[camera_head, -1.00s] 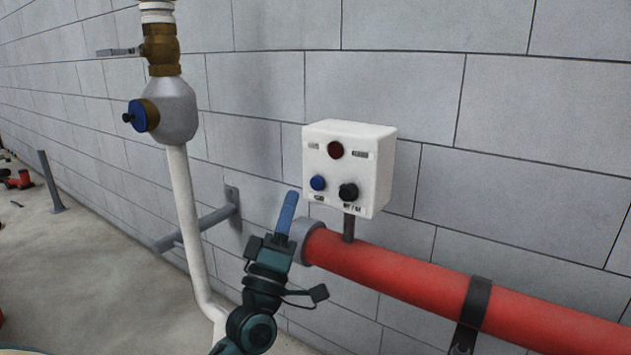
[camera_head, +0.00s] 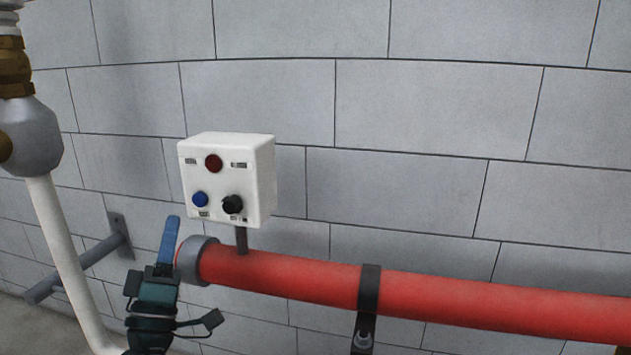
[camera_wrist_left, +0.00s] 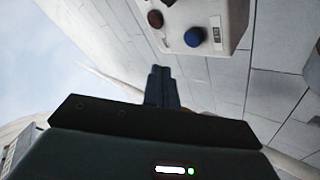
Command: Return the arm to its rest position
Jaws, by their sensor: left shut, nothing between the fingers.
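My left gripper (camera_head: 169,241) is shut and empty, with its blue fingers pointing up just below and left of the white control box (camera_head: 227,180) in the head view. The fingers appear apart from the box. The box has a red button (camera_head: 213,163), a blue button (camera_head: 200,199) and a black knob (camera_head: 232,205). In the left wrist view the shut fingers (camera_wrist_left: 161,84) point toward the box (camera_wrist_left: 222,20), whose blue button (camera_wrist_left: 194,37) shows near the top. My right gripper is in neither view.
A red pipe (camera_head: 450,300) with a grey end ring (camera_head: 192,262) runs right from beside my left gripper. A white pipe (camera_head: 65,250) with a grey valve body (camera_head: 30,135) stands at the left. A grey bracket (camera_head: 75,268) juts from the block wall (camera_head: 420,110).

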